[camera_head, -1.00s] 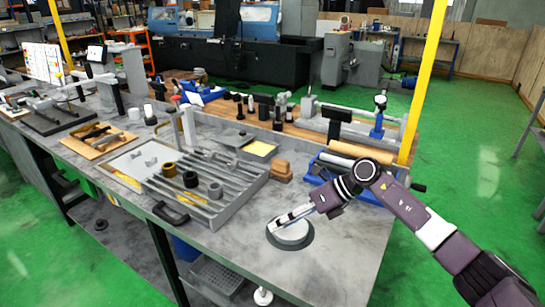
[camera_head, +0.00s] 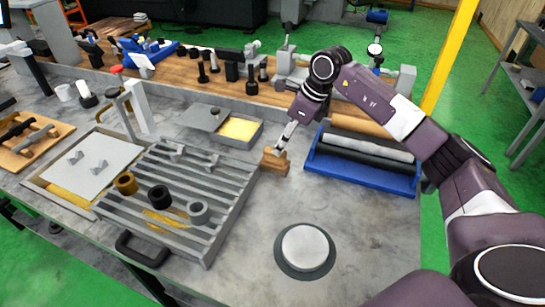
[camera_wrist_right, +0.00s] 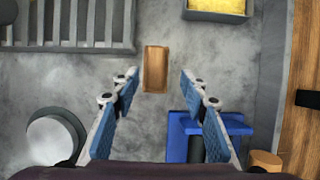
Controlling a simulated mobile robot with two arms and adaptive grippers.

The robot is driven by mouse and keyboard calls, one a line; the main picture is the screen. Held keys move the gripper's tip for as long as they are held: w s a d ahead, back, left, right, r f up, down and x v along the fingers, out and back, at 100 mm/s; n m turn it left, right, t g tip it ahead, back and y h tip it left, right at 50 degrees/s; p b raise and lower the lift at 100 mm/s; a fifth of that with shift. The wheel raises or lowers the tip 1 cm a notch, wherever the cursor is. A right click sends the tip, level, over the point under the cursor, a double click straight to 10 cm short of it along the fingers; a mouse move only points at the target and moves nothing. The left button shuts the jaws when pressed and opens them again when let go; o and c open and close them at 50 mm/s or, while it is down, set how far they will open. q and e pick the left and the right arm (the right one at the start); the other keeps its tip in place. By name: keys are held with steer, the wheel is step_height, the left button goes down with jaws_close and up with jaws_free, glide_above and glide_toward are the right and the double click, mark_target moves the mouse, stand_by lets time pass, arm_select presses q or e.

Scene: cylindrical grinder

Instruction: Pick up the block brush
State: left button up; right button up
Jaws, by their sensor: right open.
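The block brush (camera_head: 275,162) is a small brown wooden block on the grey table, just right of the slotted tray. In the right wrist view the block brush (camera_wrist_right: 155,69) lies lengthwise, ahead of and between the fingertips. My right gripper (camera_head: 284,143) points down at it from above and behind, partly covering its far side. In the right wrist view my right gripper (camera_wrist_right: 158,84) is open and its fingers hold nothing. I cannot tell the exact height gap. My left gripper is not in view.
A grey slotted tray (camera_head: 188,172) with several rings stands left of the brush. A blue holder with rollers (camera_head: 357,182) is close on the right. A round metal disc (camera_head: 305,248) lies in front. A yellow-filled box (camera_head: 240,129) is behind. Bare table surrounds the brush.

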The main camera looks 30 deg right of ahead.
mark_target(275, 160)
steer(key=shift+a+f+p, duration=0.3)
steer(key=shift+f, duration=0.1)
steer(key=p+x, duration=0.1)
steer(key=x, duration=0.2)
steer(key=shift+a+f+p, duration=0.25)
steer(key=shift+a+p, duration=0.1)
steer(key=shift+w+f, duration=0.2)
steer(key=shift+f, duration=0.25)
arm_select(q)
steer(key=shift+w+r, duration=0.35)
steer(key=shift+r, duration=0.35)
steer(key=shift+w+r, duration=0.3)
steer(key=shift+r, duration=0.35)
arm_select(e)
jaws_close()
